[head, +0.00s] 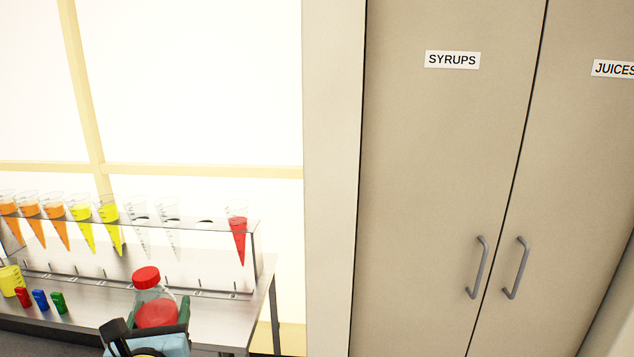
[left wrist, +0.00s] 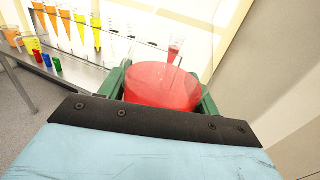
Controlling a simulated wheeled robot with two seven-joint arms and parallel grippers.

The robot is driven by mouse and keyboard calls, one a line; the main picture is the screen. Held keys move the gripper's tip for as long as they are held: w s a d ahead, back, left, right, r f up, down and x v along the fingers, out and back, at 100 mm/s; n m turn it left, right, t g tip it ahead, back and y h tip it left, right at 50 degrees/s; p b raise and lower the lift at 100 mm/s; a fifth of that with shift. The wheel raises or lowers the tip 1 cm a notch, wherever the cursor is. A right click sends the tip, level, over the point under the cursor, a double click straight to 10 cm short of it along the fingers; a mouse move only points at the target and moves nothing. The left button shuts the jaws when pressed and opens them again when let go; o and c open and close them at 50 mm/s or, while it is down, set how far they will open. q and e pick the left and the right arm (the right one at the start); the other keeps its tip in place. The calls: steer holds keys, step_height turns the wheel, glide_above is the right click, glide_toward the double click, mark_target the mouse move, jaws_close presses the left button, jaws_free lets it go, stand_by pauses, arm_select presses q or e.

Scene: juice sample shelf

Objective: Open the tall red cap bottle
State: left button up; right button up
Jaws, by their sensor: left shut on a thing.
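The bottle (head: 155,312) has a red cap (head: 146,277) on top, a clear upper wall and red contents. In the head view it is at the lower left, in front of the metal table. My left gripper (head: 158,322) has green fingers and is shut on the bottle's body, below the cap. In the left wrist view, the red bottle (left wrist: 163,86) fills the space between the green fingers of the left gripper (left wrist: 163,92). The bottle's lower part is hidden by the gripper. My right gripper is in neither view.
A metal table (head: 215,325) carries a rack (head: 190,238) of cone-shaped tubes, several with orange, yellow or red contents. Small red, blue and green items (head: 40,300) and a yellow container (head: 11,280) stand at its left. Closed cabinet doors labelled SYRUPS (head: 440,170) and JUICES (head: 580,170) are at right.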

arm_select(q)
steer(key=s+d+f+m+h, duration=0.3)
steer(key=s+d+h, duration=0.2)
steer(key=s+d, duration=0.25)
step_height(320, 180, down, 13)
steer(key=b, duration=1.3)
steer(key=shift+a+t+y, duration=0.3)
steer(key=shift+a, duration=0.15)
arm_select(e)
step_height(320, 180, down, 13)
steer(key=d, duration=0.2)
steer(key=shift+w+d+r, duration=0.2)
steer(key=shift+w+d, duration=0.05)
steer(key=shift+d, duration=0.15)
arm_select(q)
steer(key=shift+w+r, duration=0.1)
